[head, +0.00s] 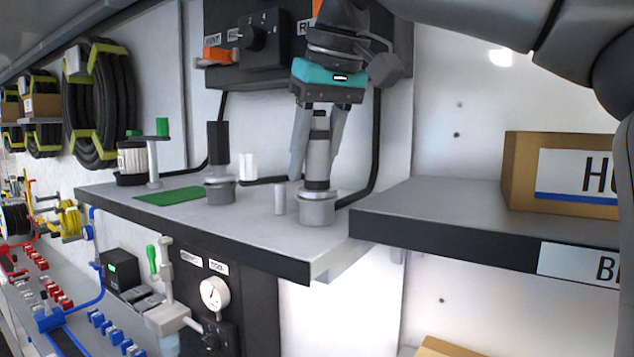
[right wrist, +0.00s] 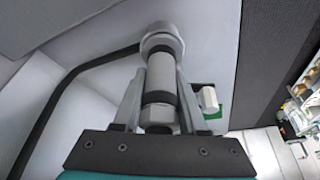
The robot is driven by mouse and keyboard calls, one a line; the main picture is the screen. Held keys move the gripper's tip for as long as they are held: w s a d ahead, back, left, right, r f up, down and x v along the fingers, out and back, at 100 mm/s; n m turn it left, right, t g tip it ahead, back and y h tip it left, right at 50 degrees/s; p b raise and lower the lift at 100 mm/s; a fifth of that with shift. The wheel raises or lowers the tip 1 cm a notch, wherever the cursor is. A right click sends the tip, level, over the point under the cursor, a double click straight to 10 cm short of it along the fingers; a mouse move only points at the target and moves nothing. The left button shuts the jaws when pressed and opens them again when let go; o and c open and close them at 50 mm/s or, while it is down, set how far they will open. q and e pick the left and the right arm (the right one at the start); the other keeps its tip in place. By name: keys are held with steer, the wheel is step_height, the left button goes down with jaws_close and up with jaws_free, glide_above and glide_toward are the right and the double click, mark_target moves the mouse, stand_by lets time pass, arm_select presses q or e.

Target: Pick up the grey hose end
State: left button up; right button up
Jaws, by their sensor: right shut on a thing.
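The grey hose end (head: 317,160) is an upright grey cylinder with dark bands. It stands in a round grey holder (head: 317,210) on the grey shelf (head: 265,232). My right gripper (head: 316,168) comes down from above and is shut on the hose end, one finger on each side. In the right wrist view the hose end (right wrist: 160,80) lies between the fingers of the right gripper (right wrist: 160,92), with the round holder (right wrist: 162,42) at its far end. The lower tip of the hose end is hidden in the holder. My left gripper is not in view.
A black-topped piece (head: 218,145) stands in a second holder to the left. A short grey peg (head: 280,198) and a white cylinder (head: 248,166) are close by. A black hose (head: 372,150) runs behind. A cardboard box (head: 520,170) sits on the right shelf.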

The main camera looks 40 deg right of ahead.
jaws_close()
steer(key=shift+r, duration=0.2)
steer(key=shift+r, duration=4.65)
steer(key=shift+s+r, duration=0.1)
